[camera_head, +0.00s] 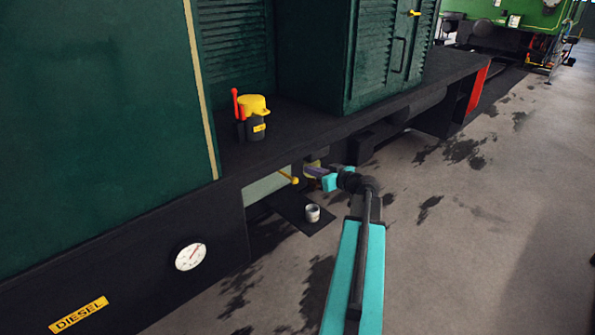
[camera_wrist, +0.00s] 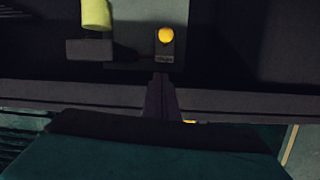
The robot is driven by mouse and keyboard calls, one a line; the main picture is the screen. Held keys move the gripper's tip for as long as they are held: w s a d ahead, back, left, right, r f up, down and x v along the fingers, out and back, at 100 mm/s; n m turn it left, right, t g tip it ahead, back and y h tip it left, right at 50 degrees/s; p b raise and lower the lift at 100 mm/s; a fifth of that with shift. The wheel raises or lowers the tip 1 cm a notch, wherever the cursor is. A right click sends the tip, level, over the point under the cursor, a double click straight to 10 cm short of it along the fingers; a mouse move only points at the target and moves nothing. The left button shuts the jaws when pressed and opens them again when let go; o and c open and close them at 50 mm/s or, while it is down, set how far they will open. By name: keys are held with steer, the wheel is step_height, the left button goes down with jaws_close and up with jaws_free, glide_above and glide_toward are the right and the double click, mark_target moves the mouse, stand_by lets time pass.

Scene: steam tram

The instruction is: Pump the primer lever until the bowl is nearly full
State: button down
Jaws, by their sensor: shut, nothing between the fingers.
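A short yellow lever with a round knob (camera_head: 294,180), which looks like the primer lever, sticks out of a recess under the running board. The wrist view shows a round yellow knob (camera_wrist: 166,35) on a small dark block. A dull yellow cylinder, probably the bowl (camera_wrist: 96,14), is at the upper left there; its fill level cannot be read. My gripper (camera_head: 316,173) is shut and empty, just right of the knob. In the wrist view its fingertips (camera_wrist: 161,80) point at the knob's block; contact cannot be told.
A black can with a yellow top (camera_head: 254,104) and red handle stands on the running board (camera_head: 300,131). A dial gauge (camera_head: 190,257) is at left. The stained floor at right is open.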

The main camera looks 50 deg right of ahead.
steer(key=shift+w, duration=0.1)
stand_by(0.4)
steer(key=p, duration=0.2)
glide_above(297, 179)
steer(key=w, duration=0.2)
step_height(297, 179, down, 2)
steer(key=shift+s+d+f, duration=0.1)
steer(key=shift+s+f, duration=0.25)
steer(key=shift+f, duration=0.25)
steer(key=shift+s+f, duration=0.3)
steer(key=shift+f, duration=0.3)
steer(key=shift+s+f, duration=0.4)
steer(key=shift+f, duration=0.25)
steer(key=shift+a+f+b, duration=0.2)
steer(key=shift+f+b, duration=0.05)
steer(key=shift+b, duration=0.35)
